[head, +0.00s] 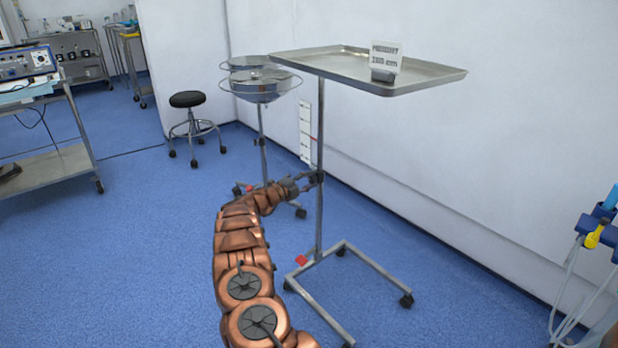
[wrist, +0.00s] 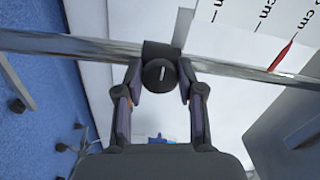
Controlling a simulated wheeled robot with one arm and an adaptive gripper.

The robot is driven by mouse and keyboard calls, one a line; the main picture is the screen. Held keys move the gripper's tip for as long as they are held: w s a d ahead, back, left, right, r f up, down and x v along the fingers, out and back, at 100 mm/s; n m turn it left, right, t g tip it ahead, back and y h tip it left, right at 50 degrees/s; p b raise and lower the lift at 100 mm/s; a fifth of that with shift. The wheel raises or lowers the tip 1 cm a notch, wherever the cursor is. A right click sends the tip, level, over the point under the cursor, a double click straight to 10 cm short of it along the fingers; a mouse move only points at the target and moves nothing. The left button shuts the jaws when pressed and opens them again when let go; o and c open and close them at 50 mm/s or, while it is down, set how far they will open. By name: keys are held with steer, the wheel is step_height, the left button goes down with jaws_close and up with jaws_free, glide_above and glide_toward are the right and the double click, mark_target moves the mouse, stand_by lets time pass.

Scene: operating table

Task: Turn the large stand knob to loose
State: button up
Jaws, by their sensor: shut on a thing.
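The large stand knob (wrist: 160,75) is a round black knob with a pale line on its face. It sits on a dark collar on the stand's metal pole (wrist: 80,45). In the wrist view the pale line runs nearly along the picture's vertical, across the pole. My gripper (wrist: 158,82) has one finger on each side of the knob and is shut on it. In the head view my gripper (head: 308,182) meets the pole (head: 320,130) about halfway up, and the knob itself is too small to make out there.
The stand carries a metal tray (head: 430,77) with a small sign (head: 386,55) on it. A scale card (head: 305,130) and a red pointer (wrist: 283,55) are by the pole. A basin stand (head: 262,88) is behind. The stand's wheeled base (head: 375,267) is on blue floor.

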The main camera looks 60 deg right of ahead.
steer(key=n+p, duration=0.1)
steer(key=n, duration=0.3)
steer(key=shift+n, duration=0.3)
steer(key=n+p, duration=0.1)
steer(key=n, duration=0.3)
steer(key=shift+n+p, duration=0.3)
steer(key=n, duration=0.4)
steer(key=shift+s+f+n+p, duration=0.1)
steer(key=shift+n+p, duration=0.2)
steer(key=shift+p, duration=0.1)
steer(key=shift+n, duration=2.2)
steer(key=o, duration=1.2)
steer(key=shift+c, duration=0.2)
steer(key=shift+a, duration=0.15)
steer(key=v, duration=1.1)
steer(key=shift+a, duration=0.35)
